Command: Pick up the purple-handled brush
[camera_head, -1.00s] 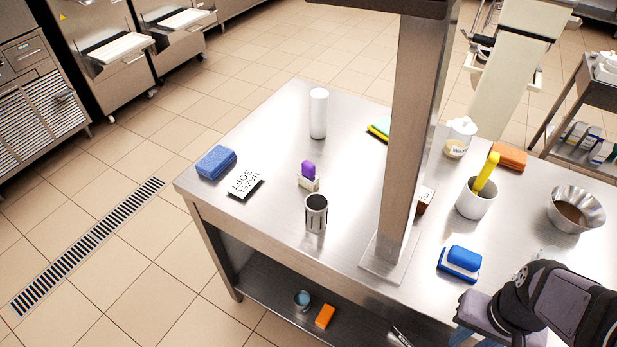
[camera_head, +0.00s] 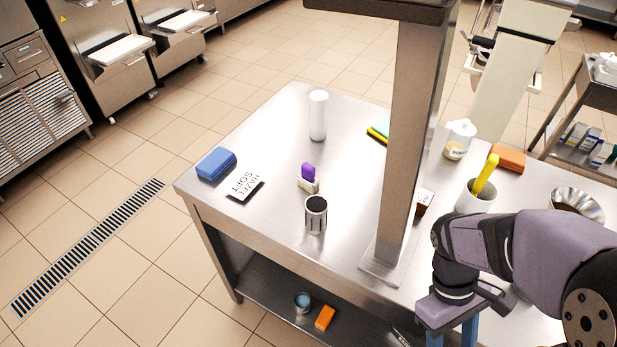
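The purple-handled brush (camera_head: 308,173) stands on the steel table, its purple handle up and its pale bristle block on the tabletop. It is left of the steel post and just behind a dark-topped metal cup. My gripper (camera_head: 453,337) is at the lower right, past the post and well apart from the brush. It points down, with two blue fingers showing at the bottom edge of the picture. The fingers look spread, but their tips are cut off by the frame, and whether anything lies between them is hidden.
The steel post (camera_head: 408,150) rises between my gripper and the brush. Near the brush are the metal cup (camera_head: 316,215), a HAZEL SOFT card (camera_head: 244,186), a blue sponge (camera_head: 216,164) and a white cylinder (camera_head: 318,116). A white cup (camera_head: 474,198) with a yellow handle stands right.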

